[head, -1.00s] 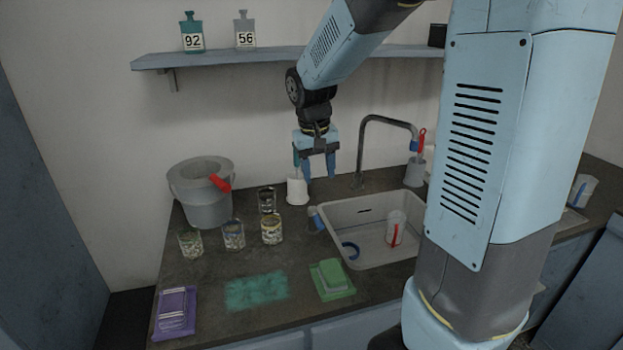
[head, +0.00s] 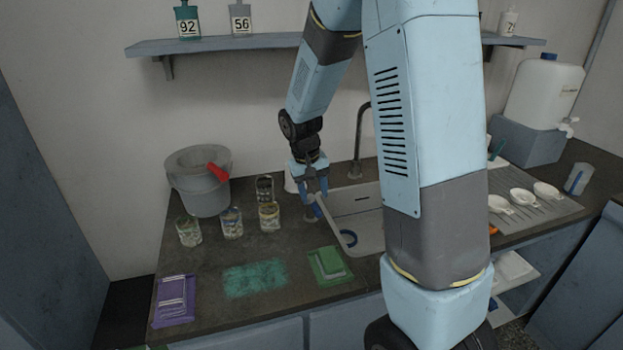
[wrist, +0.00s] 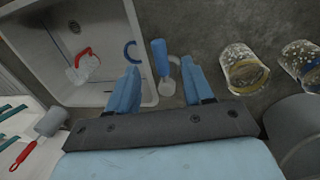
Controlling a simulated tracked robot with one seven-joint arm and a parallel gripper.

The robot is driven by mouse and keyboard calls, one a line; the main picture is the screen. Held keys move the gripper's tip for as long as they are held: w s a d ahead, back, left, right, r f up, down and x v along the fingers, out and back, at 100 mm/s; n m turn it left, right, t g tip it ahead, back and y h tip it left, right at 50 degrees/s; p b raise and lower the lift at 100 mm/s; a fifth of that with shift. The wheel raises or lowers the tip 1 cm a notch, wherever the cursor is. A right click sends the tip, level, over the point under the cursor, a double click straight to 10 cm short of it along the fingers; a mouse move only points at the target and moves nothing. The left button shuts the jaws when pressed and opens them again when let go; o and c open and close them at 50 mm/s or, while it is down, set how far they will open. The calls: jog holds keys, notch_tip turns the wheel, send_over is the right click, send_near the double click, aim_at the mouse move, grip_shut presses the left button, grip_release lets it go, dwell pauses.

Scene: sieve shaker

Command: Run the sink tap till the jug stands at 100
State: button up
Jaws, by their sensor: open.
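A lever with a blue handle (wrist: 159,56) on a metal base stands on the counter beside the sink (wrist: 145,85); it seems to be the tap's control. My gripper (wrist: 160,68) is open, with its two blue fingers on either side of this lever; I cannot tell whether they touch it. In the head view my gripper (head: 316,192) is low at the sink's left edge. The grey tap post (head: 358,145) rises behind the sink, and its spout is hidden by my arm. The clear jug (wrist: 84,70) with red on it is in the sink; its level cannot be read.
Several glass jars (head: 232,222) and a grey bucket (head: 205,185) with a red handle stand left of the sink. A shelf (head: 230,44) hangs above. A drying rack and a white canister (head: 545,95) are at right.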

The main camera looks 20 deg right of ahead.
aim_at(317, 210)
jog(key=shift+d+f, duration=0.25)
jog(key=shift+f, duration=1.15)
jog(key=shift+d+f, duration=0.2)
jog(key=shift+f, duration=1.2)
jog(key=shift+c, duration=0.2)
grip_shut()
